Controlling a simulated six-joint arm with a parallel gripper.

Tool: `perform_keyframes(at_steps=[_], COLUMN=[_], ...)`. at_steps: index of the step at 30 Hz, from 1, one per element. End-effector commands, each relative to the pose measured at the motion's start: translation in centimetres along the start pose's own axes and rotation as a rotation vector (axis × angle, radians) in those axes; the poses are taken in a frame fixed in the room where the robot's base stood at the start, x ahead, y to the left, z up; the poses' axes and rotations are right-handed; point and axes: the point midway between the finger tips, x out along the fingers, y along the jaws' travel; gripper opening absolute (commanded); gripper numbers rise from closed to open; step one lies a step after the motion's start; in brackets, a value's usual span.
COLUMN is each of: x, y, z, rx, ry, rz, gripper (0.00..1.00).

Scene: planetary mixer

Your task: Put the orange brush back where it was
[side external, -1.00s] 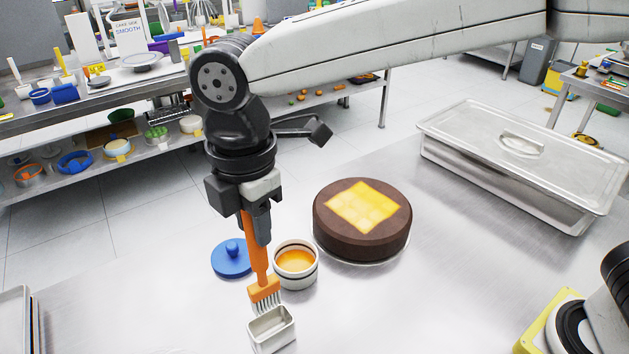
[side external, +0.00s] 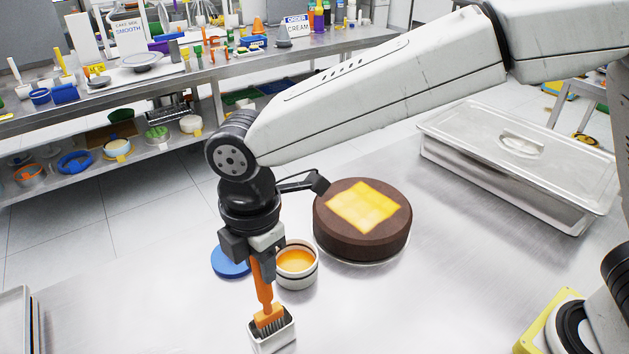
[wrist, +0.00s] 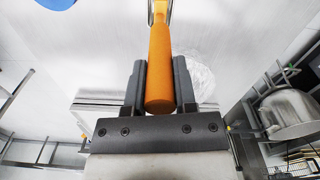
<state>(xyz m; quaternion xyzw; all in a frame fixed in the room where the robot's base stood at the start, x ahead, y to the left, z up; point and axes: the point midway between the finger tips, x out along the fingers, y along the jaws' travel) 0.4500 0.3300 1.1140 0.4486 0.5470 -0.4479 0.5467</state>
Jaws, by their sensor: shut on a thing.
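The orange brush (side external: 262,285) stands roughly upright with its bristles down inside the small metal holder (side external: 272,339). My gripper (side external: 263,268) is shut on the upper part of its handle. In the wrist view the orange handle (wrist: 161,62) lies between the two dark fingers of my gripper (wrist: 160,85). Whether the bristles touch the bottom of the holder is hidden by its walls.
A white cup of orange glaze (side external: 296,262) stands just right of my gripper. A blue lid (side external: 228,262) lies behind it. A dark cake with a yellow top (side external: 361,220) is farther right, and a lidded steel pan (side external: 520,165) lies beyond.

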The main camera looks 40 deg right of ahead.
Motion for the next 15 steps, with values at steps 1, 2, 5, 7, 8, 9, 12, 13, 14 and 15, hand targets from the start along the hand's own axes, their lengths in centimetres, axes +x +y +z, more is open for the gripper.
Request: perform_keyframes(at_steps=[1, 2, 5, 7, 8, 9, 12, 13, 14, 15], x=[0.8, 1.1, 2.1, 2.5, 2.6, 2.6, 2.6, 2.6, 2.6, 2.6], y=[-0.1, -0.1, 0.0, 0.0, 0.0, 0.0, 0.0, 0.0, 0.0, 0.0], z=[0.0, 0.0, 0.0, 0.0, 0.0, 0.0, 0.0, 0.0, 0.0, 0.0], rx=[0.0, 0.0, 0.0, 0.0, 0.0, 0.0, 0.0, 0.0, 0.0, 0.0], ry=[-0.002, -0.002, -0.001, 0.0, 0.0, 0.0, 0.0, 0.0, 0.0, 0.0], rz=[-0.004, -0.003, -0.002, -0.001, 0.0, 0.0, 0.0, 0.0, 0.0, 0.0], gripper=[0.0, 0.0, 0.0, 0.0, 0.0, 0.0, 0.0, 0.0, 0.0, 0.0])
